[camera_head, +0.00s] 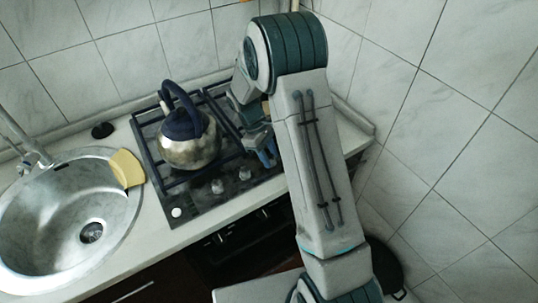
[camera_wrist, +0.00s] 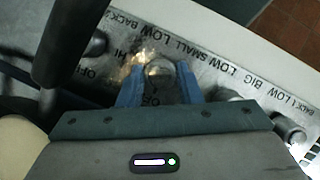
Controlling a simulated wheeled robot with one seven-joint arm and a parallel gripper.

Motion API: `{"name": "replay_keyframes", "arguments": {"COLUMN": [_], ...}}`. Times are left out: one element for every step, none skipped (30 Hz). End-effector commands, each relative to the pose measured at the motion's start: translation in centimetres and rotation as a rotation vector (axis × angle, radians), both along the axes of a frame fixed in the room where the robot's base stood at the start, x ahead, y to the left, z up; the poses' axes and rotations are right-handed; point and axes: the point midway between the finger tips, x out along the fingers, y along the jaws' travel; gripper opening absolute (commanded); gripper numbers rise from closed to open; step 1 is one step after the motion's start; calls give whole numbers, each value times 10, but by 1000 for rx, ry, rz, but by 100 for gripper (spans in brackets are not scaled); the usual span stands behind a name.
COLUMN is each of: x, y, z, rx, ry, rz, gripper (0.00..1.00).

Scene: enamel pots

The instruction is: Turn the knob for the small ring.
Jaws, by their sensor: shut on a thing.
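In the wrist view, the small-ring knob (camera_wrist: 160,72) is a pale metal knob on the hob's front panel, beside the printed word SMALL. My gripper (camera_wrist: 160,88) has its blue fingers on either side of this knob and is shut on it. The knob's pointer and exact setting are hard to make out. In the head view, my gripper (camera_head: 266,156) is down at the right part of the hob (camera_head: 195,205), and the held knob is hidden there by the gripper.
Other knobs, one (camera_wrist: 230,96) right and another (camera_wrist: 95,43) left, flank the held knob in the wrist view. A metal kettle (camera_head: 188,150) with a dark handle stands on the hob. The sink (camera_head: 60,205) with a yellow cloth-like item (camera_head: 127,169) is left. A tiled wall is close at right.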

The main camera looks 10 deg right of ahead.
Motion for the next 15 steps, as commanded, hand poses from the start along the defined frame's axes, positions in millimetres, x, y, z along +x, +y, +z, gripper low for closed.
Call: {"name": "replay_keyframes", "arguments": {"x": [0, 0, 0, 0, 0, -1, -1, -1, -1, -1, -1, -2, -2, -2, -2], "y": [0, 1, 1, 1, 1, 1, 1, 1, 1, 1, 2, 2, 2, 2, 2], "z": [-1, -1, -1, -1, -1, -1, -1, -1, -1, -1, 0, 0, -1, 0, 0], "rx": [0, 0, 1, 0, 0, 1, 0, 1, 0, 0, 0, 0, 1, 0, 0], "ry": [-2, -3, -2, -2, -3, -3, -3, -3, -2, -2, -3, -3, -2, -2, -3], "rz": [33, 56, 86, 112, 137, 174, 202, 231, 269, 297, 326, 365, 394, 422, 460], "gripper": [9, 9, 9, 9, 9, 9, 9, 9, 9, 9, 9, 9, 9, 9, 9]}}
